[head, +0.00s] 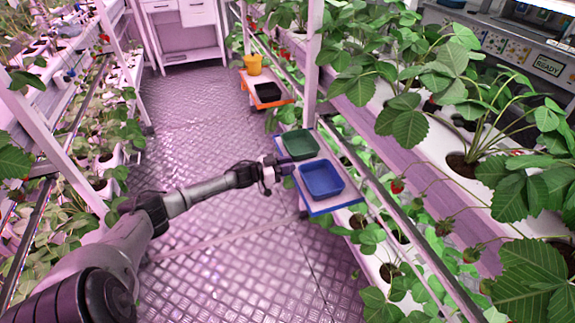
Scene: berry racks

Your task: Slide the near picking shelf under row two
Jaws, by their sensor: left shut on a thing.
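The near picking shelf (318,207) is a pale board with a blue edge, attached along the right-hand rack. A green tray (300,143) and a blue tray (322,179) sit on it. My left gripper (279,168) is at the shelf's left edge, beside the two trays, and is shut on the shelf. The finger contact is small and partly hidden. Row two cannot be told apart for sure; strawberry plants grow in white gutters (400,95) along the right rack. My right gripper is not in view.
A rack post (313,60) stands between the shelves. Leaves hang close to the near shelf. The metal aisle floor (190,120) is clear.

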